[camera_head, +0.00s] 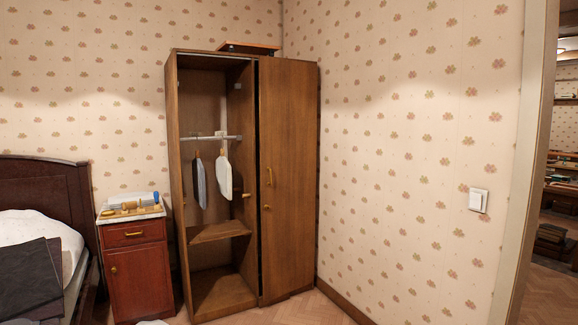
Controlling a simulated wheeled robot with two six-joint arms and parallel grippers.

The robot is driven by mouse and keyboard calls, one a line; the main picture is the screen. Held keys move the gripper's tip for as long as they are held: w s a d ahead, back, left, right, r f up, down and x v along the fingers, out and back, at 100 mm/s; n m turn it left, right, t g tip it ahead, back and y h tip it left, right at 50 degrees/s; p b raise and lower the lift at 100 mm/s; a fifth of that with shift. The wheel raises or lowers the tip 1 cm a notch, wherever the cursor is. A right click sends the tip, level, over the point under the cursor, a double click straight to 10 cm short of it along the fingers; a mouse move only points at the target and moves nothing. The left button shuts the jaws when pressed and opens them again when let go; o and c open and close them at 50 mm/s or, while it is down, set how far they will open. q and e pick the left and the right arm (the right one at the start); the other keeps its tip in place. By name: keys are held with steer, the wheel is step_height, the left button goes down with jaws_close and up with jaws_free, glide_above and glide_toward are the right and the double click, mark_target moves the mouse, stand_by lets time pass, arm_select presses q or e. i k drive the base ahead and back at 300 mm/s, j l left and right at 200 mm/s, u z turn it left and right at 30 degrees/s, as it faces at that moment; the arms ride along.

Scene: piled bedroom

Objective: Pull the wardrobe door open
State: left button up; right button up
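A brown wooden wardrobe (211,221) stands in the corner, seen in the head view. Its left side is open, showing a hanging rail, hanging clothes (223,177) and lower shelves. The wardrobe door (289,130) covers the right half and looks nearly closed, with a dark gap along its left edge. I cannot tell whether a left door is swung out of sight. Neither of my grippers is in view.
A red-brown nightstand (139,269) with small items on top stands left of the wardrobe. A bed (40,190) with dark cloth is at the far left. Parquet floor (310,308) in front right is clear. A doorway (550,240) opens at the right.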

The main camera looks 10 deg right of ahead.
mark_target(288, 89)
steer(key=i+z, duration=0.4)
steer(key=i, duration=1.45)
